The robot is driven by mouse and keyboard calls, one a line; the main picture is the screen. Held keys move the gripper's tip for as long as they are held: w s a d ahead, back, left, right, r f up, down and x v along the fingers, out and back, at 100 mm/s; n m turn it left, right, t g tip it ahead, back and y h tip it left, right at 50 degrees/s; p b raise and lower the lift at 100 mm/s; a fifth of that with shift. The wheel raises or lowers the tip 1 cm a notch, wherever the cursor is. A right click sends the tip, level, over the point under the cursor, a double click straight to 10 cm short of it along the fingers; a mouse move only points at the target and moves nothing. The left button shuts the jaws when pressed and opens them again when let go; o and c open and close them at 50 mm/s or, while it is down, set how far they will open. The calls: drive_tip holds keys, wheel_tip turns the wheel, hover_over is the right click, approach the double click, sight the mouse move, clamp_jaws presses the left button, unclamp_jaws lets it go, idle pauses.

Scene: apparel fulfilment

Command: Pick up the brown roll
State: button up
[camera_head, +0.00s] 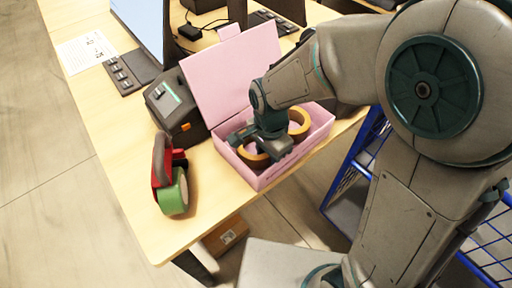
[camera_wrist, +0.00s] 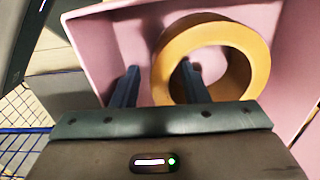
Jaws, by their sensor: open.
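Two brown rolls lie in an open pink box (camera_head: 262,178). One roll (camera_head: 299,124) is at the right side of the box, and the other roll (camera_head: 252,159) is partly hidden under my gripper (camera_head: 268,146). In the wrist view, my gripper (camera_wrist: 158,84) is open over the box. One brown roll (camera_wrist: 257,60) shows there. The right finger reaches in front of or into its hole, and the left finger is outside its left side. The roll's left wall lies between the fingers; I cannot tell whether either touches it.
A green-and-red tape dispenser (camera_head: 172,182) and a black label printer (camera_head: 175,105) stand left of the box. The pink lid (camera_head: 232,72) stands raised behind. A blue wire cart (camera_head: 345,180) is right of the table (camera_head: 130,205).

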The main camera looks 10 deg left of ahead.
drive_tip(key=shift+f, duration=0.25)
drive_tip(key=c, duration=0.8)
clamp_jaws()
drive_tip(key=shift+r, duration=0.15)
